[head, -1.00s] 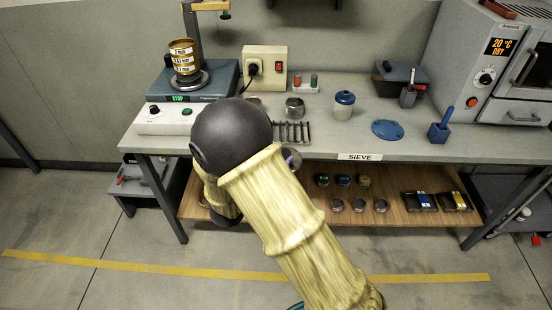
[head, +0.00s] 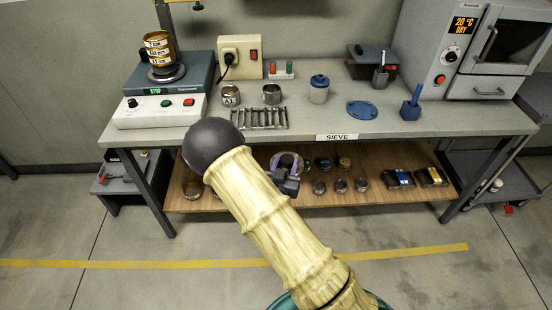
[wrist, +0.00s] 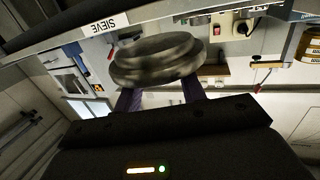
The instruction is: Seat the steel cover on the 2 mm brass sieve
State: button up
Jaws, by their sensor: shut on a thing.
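The 2 mm brass sieve (head: 157,40) tops a labelled brass stack on the sieve shaker at the back left of the bench. Its top looks open. Part of the brass stack shows at the right edge of the wrist view (wrist: 301,47). My gripper (wrist: 160,95) is shut on a round, stepped grey steel cover (wrist: 155,60), which sits between the purple fingers. In the head view my gripper (head: 288,172) is in front of the bench, below its top edge and well to the right of the stack. The cover is hard to make out there.
The shaker (head: 165,98) has a control box (head: 160,110) in front. A post stands behind the stack. Steel cups (head: 271,94), a slotted rack (head: 259,118), a blue-lidded jar (head: 319,89) and a blue disc (head: 362,110) stand on the bench. The lower shelf (head: 230,196) holds more small items.

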jog(key=s+d+f+n+t+y, duration=0.1)
jog(key=d+f+y, duration=0.4)
jog(key=f, duration=0.6)
jog(key=s+d+n, duration=0.1)
jog(key=d+n, duration=0.1)
jog(key=shift+s+n+y, duration=0.3)
jog(key=shift+s+n, duration=0.05)
jog(key=shift+n, duration=0.05)
